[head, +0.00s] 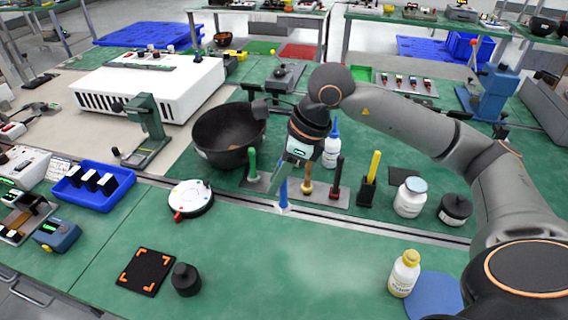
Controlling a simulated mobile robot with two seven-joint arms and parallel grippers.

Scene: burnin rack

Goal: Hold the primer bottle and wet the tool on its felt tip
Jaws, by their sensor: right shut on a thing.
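My right gripper (287,168) points down above the rack strip in the middle of the green bench. It is shut on a blue-handled tool (283,193), whose lower end is at a small white piece on the strip; I cannot tell whether they touch. A white bottle with a blue nozzle (331,147) stands behind the gripper. The lettering is too small to tell which is the primer bottle, and no felt tip can be made out. My left gripper is not in view.
A black bowl (225,145) is to the left. A white jar (410,197) and a black pot (455,209) are to the right. The front middle bench is clear.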

